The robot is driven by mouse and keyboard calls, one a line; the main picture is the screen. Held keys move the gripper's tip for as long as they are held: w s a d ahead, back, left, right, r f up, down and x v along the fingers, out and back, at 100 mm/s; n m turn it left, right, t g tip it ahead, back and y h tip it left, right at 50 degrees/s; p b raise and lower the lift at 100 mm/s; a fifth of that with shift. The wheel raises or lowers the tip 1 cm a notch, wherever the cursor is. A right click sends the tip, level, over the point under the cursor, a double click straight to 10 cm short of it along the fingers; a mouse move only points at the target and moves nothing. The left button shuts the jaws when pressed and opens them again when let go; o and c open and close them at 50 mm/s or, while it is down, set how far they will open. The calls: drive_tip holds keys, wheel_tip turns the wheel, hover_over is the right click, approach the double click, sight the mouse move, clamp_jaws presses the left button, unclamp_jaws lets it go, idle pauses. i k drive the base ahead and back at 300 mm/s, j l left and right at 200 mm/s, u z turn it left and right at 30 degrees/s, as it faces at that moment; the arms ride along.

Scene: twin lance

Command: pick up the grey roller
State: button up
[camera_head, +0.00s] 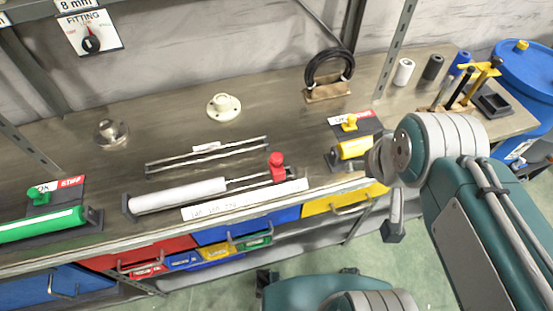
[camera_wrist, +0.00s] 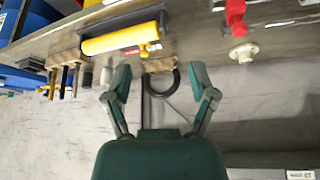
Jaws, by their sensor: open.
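A dark grey upright roller (camera_head: 433,67) stands at the back right of the bench, between a white roller (camera_head: 404,71) and a blue roller (camera_head: 460,63). I take it for the grey roller. In the wrist view, which is upside down, several small upright pieces show at the left; I cannot tell surely which is the grey one. My gripper (camera_wrist: 160,82) is open and empty, its two fingers wide apart. In the head view my arm reaches over the bench's front right, near the yellow roller (camera_head: 354,148), in front of the grey roller and apart from it.
A black ring (camera_head: 328,68) stands on a wooden block left of the rollers. Yellow-handled tools (camera_head: 480,82) and a blue barrel (camera_head: 530,80) are to the right. A long white roller (camera_head: 180,197) and a green roller (camera_head: 40,224) lie along the front. The bench's back middle is mostly clear.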

sight(169, 197)
drive_tip(key=k+j+u, duration=0.1)
drive_tip(key=u, duration=1.45)
drive_tip(key=k+j, duration=0.05)
